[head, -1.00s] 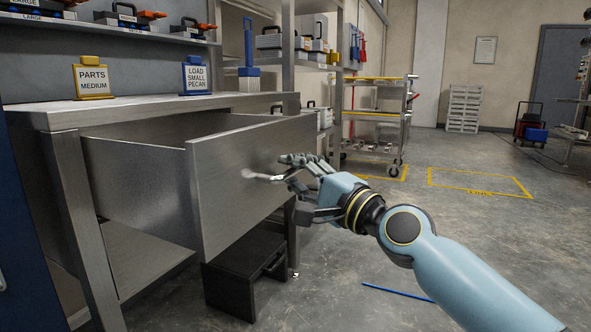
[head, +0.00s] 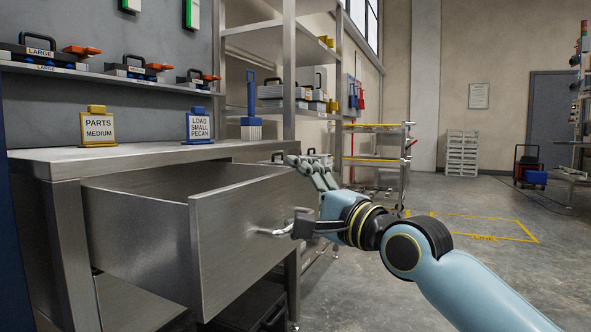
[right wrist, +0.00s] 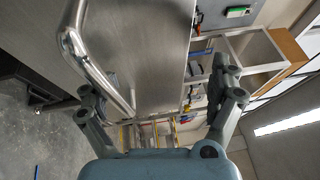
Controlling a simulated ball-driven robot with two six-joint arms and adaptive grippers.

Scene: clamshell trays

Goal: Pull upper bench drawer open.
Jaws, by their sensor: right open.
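The upper bench drawer (head: 240,225) stands pulled well out of the metal bench (head: 130,156), with its inside showing. Its bar handle (head: 272,232) sticks out from the front panel. My right gripper (head: 306,195) is open at the right of the drawer front, with one finger raised above the handle and the other close to the handle's outer end. In the right wrist view the handle (right wrist: 88,62) lies beside the left finger, off to one side of the open jaws (right wrist: 155,88). I cannot tell whether that finger touches it. My left gripper is out of view.
A yellow parts sign (head: 99,130) and a blue sign (head: 199,128) stand on the bench top. A dark box (head: 250,308) sits below the drawer. A wheeled cart (head: 375,160) stands behind. The floor at the right is mostly free.

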